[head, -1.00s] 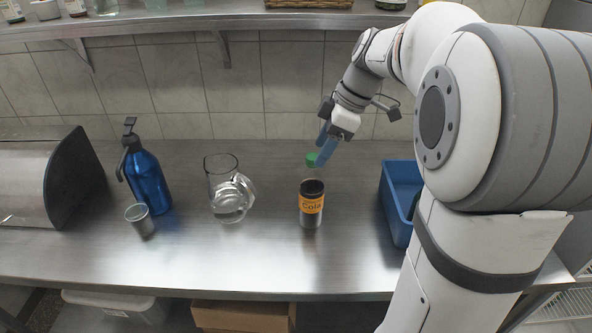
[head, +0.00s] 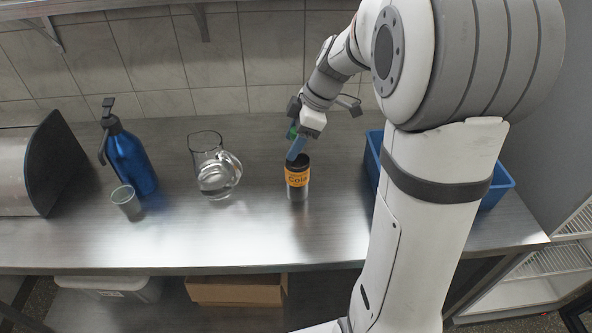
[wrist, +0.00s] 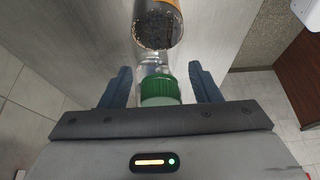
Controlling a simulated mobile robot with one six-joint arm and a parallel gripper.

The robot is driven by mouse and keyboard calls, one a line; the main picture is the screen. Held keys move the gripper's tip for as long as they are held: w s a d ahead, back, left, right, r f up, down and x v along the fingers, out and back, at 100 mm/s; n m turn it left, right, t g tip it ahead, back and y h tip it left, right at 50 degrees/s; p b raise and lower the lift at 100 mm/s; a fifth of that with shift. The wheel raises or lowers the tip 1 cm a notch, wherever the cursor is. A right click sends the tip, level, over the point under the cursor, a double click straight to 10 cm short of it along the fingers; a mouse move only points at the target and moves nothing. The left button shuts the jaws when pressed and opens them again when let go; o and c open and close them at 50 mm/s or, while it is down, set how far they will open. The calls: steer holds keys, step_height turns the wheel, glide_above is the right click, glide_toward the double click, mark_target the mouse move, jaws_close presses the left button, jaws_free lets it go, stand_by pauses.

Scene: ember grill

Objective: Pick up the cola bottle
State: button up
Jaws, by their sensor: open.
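The cola bottle (head: 297,179) stands upright on the steel counter, with an orange Cola label, dark cola, a clear upper part and a green cap. In the wrist view its green cap (wrist: 160,87) lies between my two blue fingers, with a gap on each side. The clear neck and the dark cola (wrist: 158,24) show beyond it, and the lower bottle is cut off. My gripper (head: 296,144) is open at the bottle's top, and a finger partly covers that top in the head view.
A blue bin (head: 497,190) stands on the right, partly behind my arm. Counter in front of the bottle is clear.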

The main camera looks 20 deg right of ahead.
jaws_close()
stand_by(0.4)
